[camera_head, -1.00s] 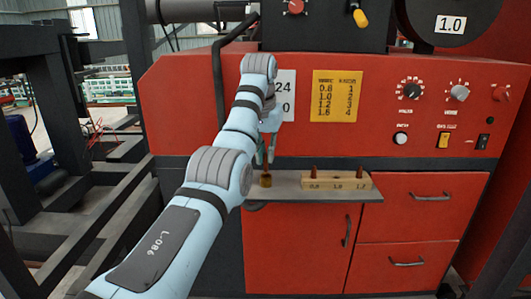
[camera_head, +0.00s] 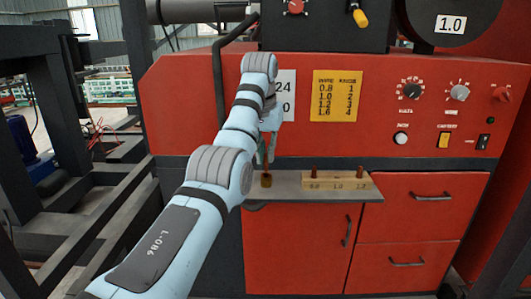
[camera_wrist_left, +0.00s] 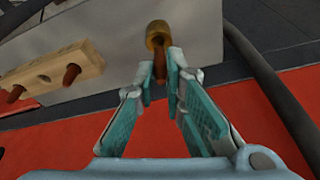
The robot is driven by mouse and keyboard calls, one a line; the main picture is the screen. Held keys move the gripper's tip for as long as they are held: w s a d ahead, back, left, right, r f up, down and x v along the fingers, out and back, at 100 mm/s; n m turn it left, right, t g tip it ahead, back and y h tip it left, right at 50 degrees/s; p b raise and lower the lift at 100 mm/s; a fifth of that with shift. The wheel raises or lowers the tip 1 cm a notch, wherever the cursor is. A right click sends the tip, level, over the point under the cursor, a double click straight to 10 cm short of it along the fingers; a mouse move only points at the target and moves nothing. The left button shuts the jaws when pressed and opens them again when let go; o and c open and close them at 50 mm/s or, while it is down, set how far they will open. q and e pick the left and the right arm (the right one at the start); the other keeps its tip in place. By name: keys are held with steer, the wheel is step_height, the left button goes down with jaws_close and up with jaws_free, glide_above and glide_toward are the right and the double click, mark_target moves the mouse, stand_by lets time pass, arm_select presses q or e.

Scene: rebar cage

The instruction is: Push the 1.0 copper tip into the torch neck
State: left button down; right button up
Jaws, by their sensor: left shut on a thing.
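The brass torch neck (camera_head: 266,181) stands upright at the left end of the grey shelf; it also shows at the top of the left wrist view (camera_wrist_left: 157,36). My left gripper (camera_head: 265,157) is just above it. In the left wrist view its teal fingers (camera_wrist_left: 160,76) are shut on a reddish copper tip (camera_wrist_left: 160,63). The tip's far end meets the mouth of the brass neck; how deep it sits is hidden. The wooden tip holder (camera_head: 337,184) carries copper tips at 0.8 and 1.2, and its 1.0 place is empty. My right gripper is not in view.
The grey shelf (camera_head: 285,193) juts out from the red machine (camera_head: 210,110). The holder stands right of the neck. A dark cable (camera_wrist_left: 265,75) curves along the right of the wrist view. Red drawers (camera_head: 420,195) are below right.

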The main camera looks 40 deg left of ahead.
mark_target(266, 161)
arm_select(q)
steer(key=shift+f+b, duration=1.55)
steer(key=shift+b, duration=0.05)
steer(key=c, duration=1.6)
jaws_free()
steer(key=shift+r, duration=0.35)
steer(key=v, duration=0.6)
steer(key=shift+s+d+r, duration=0.1)
steer(key=shift+s+r, duration=0.15)
steer(key=shift+r, duration=0.1)
